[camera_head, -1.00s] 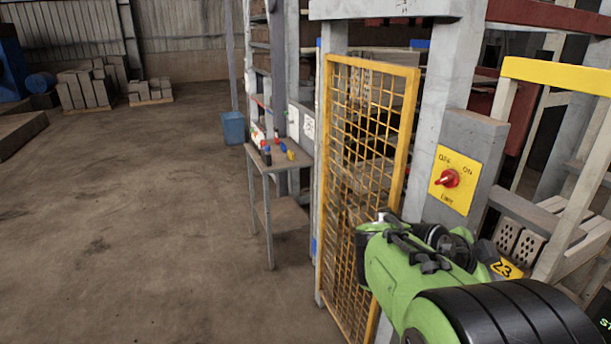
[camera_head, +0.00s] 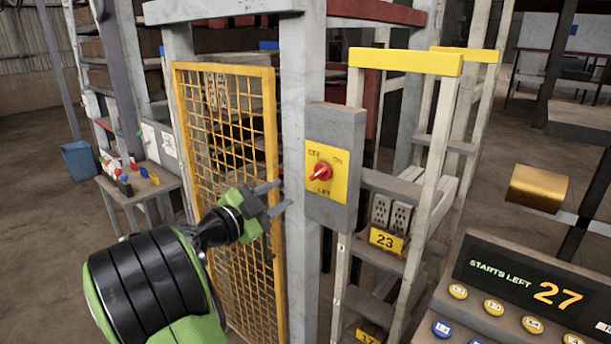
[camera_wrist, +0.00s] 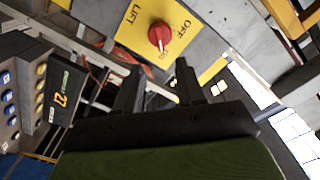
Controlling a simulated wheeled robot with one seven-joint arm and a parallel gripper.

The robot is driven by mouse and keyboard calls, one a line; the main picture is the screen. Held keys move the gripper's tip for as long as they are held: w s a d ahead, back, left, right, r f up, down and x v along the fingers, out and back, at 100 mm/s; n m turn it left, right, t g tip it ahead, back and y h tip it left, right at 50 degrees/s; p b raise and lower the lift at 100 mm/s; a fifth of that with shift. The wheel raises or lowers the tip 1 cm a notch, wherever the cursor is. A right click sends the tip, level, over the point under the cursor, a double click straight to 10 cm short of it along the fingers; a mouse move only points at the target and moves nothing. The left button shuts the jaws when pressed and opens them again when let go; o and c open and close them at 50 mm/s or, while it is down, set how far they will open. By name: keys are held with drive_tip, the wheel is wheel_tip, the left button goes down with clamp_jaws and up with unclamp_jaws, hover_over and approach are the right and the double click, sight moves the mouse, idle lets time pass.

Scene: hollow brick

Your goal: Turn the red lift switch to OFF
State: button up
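The red switch knob (camera_head: 323,172) sits on a yellow plate (camera_head: 326,191) marked OFF, ON and LIFT, on a grey box fixed to the post. OFF is at the plate's upper left, ON at the upper right. In the wrist view the knob (camera_wrist: 159,36) is beyond my fingertips, with OFF to its right and LIFT to its left. My gripper (camera_head: 280,197) is open and empty, left of the box and slightly lower than the knob, fingers toward the post. It also shows in the wrist view (camera_wrist: 157,82), apart from the knob.
A yellow mesh gate (camera_head: 228,150) stands behind and left of my gripper. The grey post (camera_head: 298,250) is close to the fingers. A rack with yellow-topped rails (camera_head: 405,61) and bricks is right of the switch. A button console (camera_head: 500,300) stands at the lower right.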

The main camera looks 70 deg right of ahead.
sight(315, 175)
drive_tip(key=p+x, duration=0.3)
drive_tip(key=x, duration=0.8)
drive_tip(key=shift+s+d+r, duration=0.1)
drive_tip(key=shift+s+d, duration=0.1)
drive_tip(key=shift+d, duration=0.05)
clamp_jaws()
